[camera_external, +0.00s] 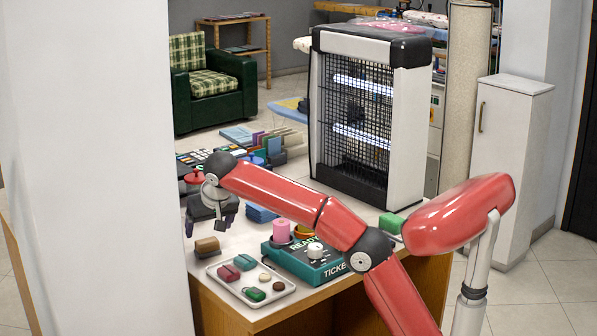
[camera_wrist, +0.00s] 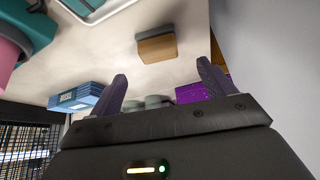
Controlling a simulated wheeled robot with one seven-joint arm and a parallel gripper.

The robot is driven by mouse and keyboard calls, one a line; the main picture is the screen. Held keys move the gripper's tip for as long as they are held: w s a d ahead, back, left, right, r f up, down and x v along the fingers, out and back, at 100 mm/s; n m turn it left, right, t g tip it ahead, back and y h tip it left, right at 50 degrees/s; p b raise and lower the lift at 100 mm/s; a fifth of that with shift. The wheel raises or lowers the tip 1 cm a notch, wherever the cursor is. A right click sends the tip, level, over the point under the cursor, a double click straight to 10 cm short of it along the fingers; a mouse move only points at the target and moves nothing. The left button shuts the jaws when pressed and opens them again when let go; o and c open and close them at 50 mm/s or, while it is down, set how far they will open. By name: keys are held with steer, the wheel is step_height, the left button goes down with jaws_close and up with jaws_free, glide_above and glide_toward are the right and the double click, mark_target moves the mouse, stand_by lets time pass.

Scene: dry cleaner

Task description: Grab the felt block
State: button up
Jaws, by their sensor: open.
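The felt block (camera_external: 207,247), a small tan block with a darker layer, lies on the counter behind the tray, near the wall at left. In the wrist view the block (camera_wrist: 157,48) lies beyond my fingertips, its wood-coloured side and grey layer showing. My gripper (camera_external: 211,216) hangs above the counter, above the block in the picture and apart from it. In the wrist view my gripper (camera_wrist: 162,72) has its two dark fingers spread wide, with nothing held between them.
A white tray (camera_external: 227,289) with small coloured items stands in front of the block. A teal ticket machine (camera_external: 290,262) and pink cylinder (camera_external: 281,230) are to the right. A blue stack (camera_external: 262,213) and caged lamp unit (camera_external: 352,165) stand behind. A white wall (camera_external: 95,170) borders the left.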

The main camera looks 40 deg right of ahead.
mark_target(207, 240)
steer(key=b+x, duration=0.1)
steer(key=x, duration=0.5)
steer(key=shift+f, duration=0.45)
steer(key=c, duration=1.1)
steer(key=shift+r, duration=0.15)
